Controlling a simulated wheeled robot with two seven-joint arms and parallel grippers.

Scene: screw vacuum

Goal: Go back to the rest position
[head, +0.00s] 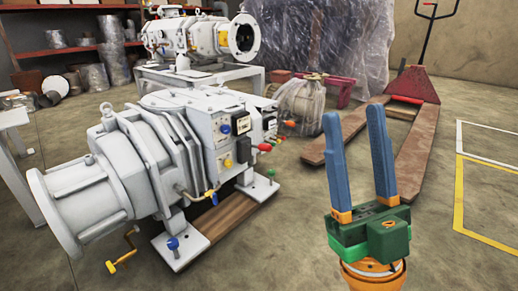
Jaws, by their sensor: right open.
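My right gripper (358,150) stands at the lower right of the head view, with its two blue fingers pointing up and apart. It is open, and nothing shows between the fingers. Its green body and orange wrist show below. The large white vacuum pump (150,150) sits on the floor to the left of my right gripper, apart from it. The pump has a wide round flange at its left end and coloured knobs on its right side. My left gripper is not in view.
A second white pump (200,38) stands on a metal stand (205,76) behind. A red pallet jack (412,86) with long forks is beyond my right gripper. A plastic-wrapped load (325,40) and red shelves (65,52) stand at the back. Open floor (460,200) lies at the right.

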